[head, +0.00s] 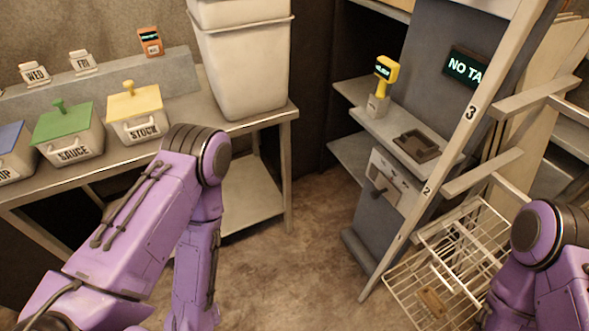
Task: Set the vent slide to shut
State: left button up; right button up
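A pale panel (407,187) with a dark handle (380,188) is set low in the front of the grey unit, below its ledge. It may be the vent slide, but its marks are too small to read and I cannot tell its setting. My purple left arm reaches down over the floor in front of the table, well left of the panel. My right arm is at the lower right, beside a wire basket. Both grippers are outside the picture, so I see neither one touching anything.
A ladder-like frame (446,150) leans in front of the grey unit, just right of the panel. A wire basket (455,245) stands lower right. The ledge (385,128) holds a yellow scanner (387,68) and a dark tray (432,154). Labelled tubs (138,112) stand on the left table. Floor between is clear.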

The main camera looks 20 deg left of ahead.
aim_at(385, 186)
jog(key=u, duration=1.3)
jog(key=k, duration=0.5)
jog(key=z, duration=1.45)
jog(key=i, duration=0.5)
jog(key=u, duration=0.1)
jog(key=k, duration=0.5)
jog(key=u, duration=1.1)
jog(key=i, duration=0.85)
jog(key=z, duration=1.9)
